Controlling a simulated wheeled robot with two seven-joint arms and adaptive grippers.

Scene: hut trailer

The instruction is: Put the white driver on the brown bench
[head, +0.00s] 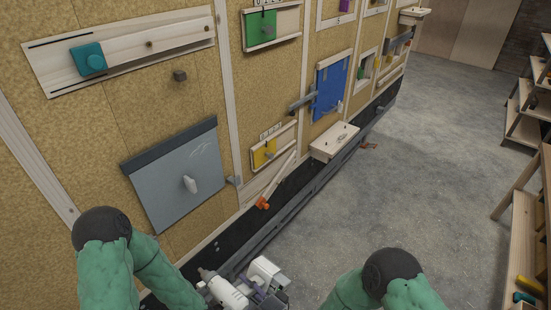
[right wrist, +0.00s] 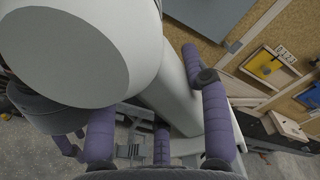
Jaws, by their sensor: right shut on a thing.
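The white driver (head: 226,291) is at the bottom middle of the head view, in my right gripper (head: 262,294). In the right wrist view its large white body (right wrist: 85,45) fills the upper left. The purple fingers of the right gripper (right wrist: 160,125) are shut on the driver, one on each side of its narrower part. The driver is held in the air in front of the wall. My left gripper is not in view; only my left arm shows. I cannot surely pick out the brown bench; a wooden structure (head: 522,222) stands at the right edge.
A panelled wall runs along the left, with a grey board (head: 172,176), a blue panel (head: 330,87) and a small projecting wooden shelf (head: 334,142). A dark ledge (head: 300,190) runs along its foot. Wooden shelves (head: 526,118) stand at right. The grey floor (head: 420,170) between is clear.

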